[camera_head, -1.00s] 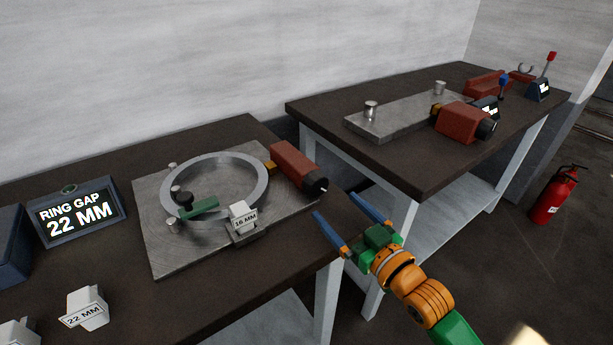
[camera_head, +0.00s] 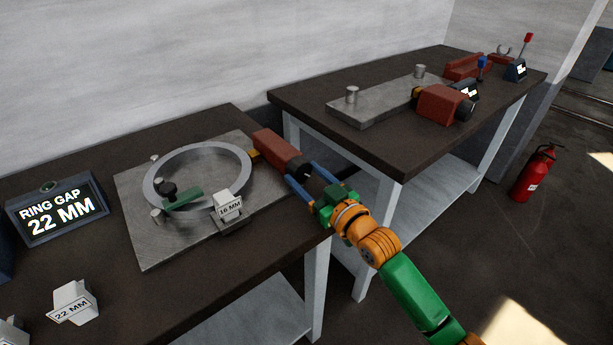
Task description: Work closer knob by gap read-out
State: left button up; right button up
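The read-out (camera_head: 58,213) at the left shows "RING GAP 22 MM". A steel ring (camera_head: 150,184) lies on a metal plate (camera_head: 150,248). The closer, a red block (camera_head: 276,149), stands at the plate's right edge by the ring, with a dark knob (camera_head: 299,169) on its near right end. My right gripper (camera_head: 300,172) is open, its two blue fingers on either side of the knob. I cannot tell whether they touch it. A white block marked "16 MM" (camera_head: 228,206) sits at the ring's near side. My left gripper is not in view.
A white block marked "22 MM" (camera_head: 74,302) stands on the near bench, with another partly cut off at the corner. A second bench (camera_head: 400,160) behind holds another red block (camera_head: 440,104) and levers. A fire extinguisher (camera_head: 536,173) stands on the floor at right.

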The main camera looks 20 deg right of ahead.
jog(key=c, duration=0.4)
jog(key=shift+r+m+p, duration=0.2)
jog(key=shift+m+p, duration=0.4)
jog(key=shift+p, duration=0.35)
jog(key=shift+c, duration=0.2)
jog(key=shift+m+p, duration=0.65)
jog(key=shift+m, duration=0.05)
jog(key=shift+m+p, duration=1.1)
jog(key=shift+m, duration=0.6)
jog(key=shift+f, duration=0.1)
jog(key=o, duration=1.4)
